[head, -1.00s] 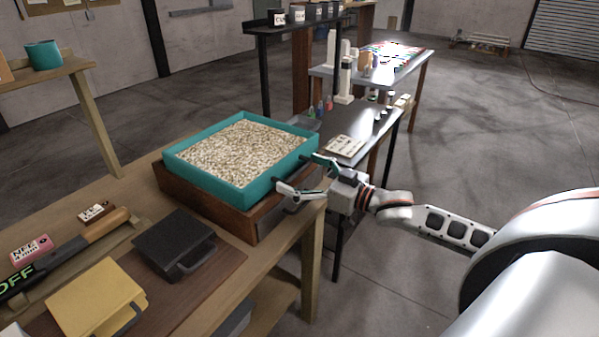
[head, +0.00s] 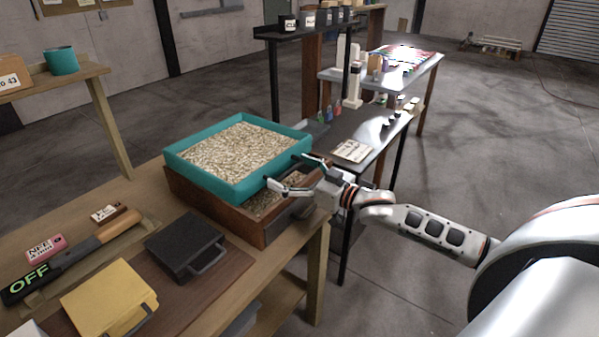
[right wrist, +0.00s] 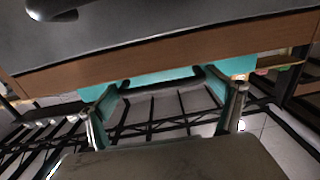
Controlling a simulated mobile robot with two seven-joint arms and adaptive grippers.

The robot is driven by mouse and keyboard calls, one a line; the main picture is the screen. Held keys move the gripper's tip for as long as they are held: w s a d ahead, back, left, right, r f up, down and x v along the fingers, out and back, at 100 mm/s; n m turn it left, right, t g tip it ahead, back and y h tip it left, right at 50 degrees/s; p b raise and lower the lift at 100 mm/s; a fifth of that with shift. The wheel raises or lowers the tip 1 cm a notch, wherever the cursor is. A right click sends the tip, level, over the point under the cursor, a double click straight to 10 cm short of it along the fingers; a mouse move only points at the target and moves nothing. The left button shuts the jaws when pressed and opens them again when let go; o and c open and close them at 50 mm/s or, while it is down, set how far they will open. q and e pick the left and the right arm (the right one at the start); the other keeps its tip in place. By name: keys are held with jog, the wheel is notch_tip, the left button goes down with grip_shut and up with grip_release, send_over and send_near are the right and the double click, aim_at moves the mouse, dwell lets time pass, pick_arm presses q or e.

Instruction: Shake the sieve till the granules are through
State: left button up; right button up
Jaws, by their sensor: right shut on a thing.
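The teal sieve (head: 212,186) is a square tray full of pale granules (head: 242,149). It sits over a brown wooden box (head: 222,217), shifted toward the box's far left, so a strip of the box inside shows at the near right. Pale granules (head: 264,203) lie in that strip. My right gripper (head: 292,173) is shut on the sieve at its right side. In the right wrist view the fingers (right wrist: 169,100) stand on either side of a dark handle in front of the teal wall (right wrist: 152,78). My left gripper is out of view.
A black case (head: 183,246), a yellow case (head: 108,298) and a dark bar marked OFF (head: 62,262) lie on the wooden bench left of the box. A dark table (head: 372,130) with small bottles stands behind. Floor at the right is clear.

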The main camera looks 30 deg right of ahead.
jog(key=shift+w+d+r, duration=0.1)
jog(key=shift+r, duration=0.05)
jog(key=o, duration=1.3)
jog(key=shift+w, duration=0.25)
jog(key=v, duration=1.2)
